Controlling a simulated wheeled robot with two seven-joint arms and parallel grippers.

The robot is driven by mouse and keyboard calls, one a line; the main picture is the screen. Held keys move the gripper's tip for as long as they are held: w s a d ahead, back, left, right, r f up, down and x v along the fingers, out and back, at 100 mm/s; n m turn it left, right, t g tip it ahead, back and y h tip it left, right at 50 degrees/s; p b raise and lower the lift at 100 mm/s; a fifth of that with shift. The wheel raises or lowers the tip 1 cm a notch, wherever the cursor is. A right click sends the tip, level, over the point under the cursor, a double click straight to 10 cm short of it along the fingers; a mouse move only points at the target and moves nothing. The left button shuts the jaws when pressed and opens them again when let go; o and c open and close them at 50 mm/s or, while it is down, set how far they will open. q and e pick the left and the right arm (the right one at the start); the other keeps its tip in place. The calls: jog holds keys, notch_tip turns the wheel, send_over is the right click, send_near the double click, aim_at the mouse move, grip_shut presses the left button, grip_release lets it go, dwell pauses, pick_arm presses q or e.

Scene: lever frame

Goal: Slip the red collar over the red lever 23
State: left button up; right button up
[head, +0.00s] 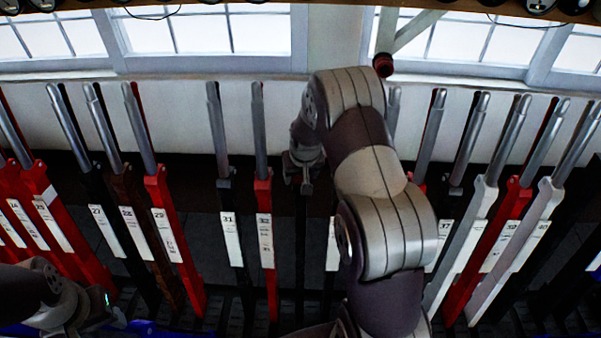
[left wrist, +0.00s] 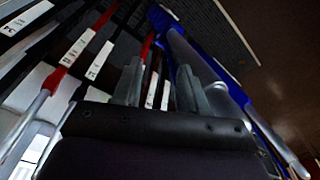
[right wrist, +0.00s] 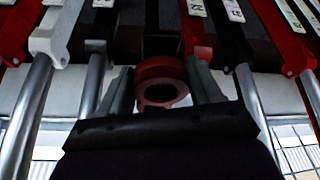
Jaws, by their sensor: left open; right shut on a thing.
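The red collar (right wrist: 160,82) is between the fingers of my right gripper (right wrist: 165,85) in the right wrist view, its dark hole facing the camera. No lever shows inside the hole. In the head view my right gripper (head: 304,178) is in the middle, in front of the levers; the collar is hidden there. Red levers stand at several places, such as one left of my right gripper (head: 264,195) and one further left (head: 160,195). I cannot tell which is lever 23. My left gripper (left wrist: 160,85) is open and empty, low at the left of the head view (head: 105,308).
Black, brown, red and white levers with silver handles stand close together. A white lever (head: 486,205) is at the right. A blue lever (left wrist: 178,55) is near my left gripper. A small dark-red round thing (head: 383,65) shows beside my right arm. Windows (head: 205,35) are behind.

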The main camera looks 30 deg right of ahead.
jog(key=shift+f+b, duration=0.45)
jog(key=shift+f, duration=0.25)
jog(key=shift+f, duration=0.1)
jog(key=o, duration=1.1)
jog(key=shift+o, duration=0.2)
jog(key=p+v, duration=0.6)
jog(key=v, duration=0.3)
jog(key=shift+p, duration=0.3)
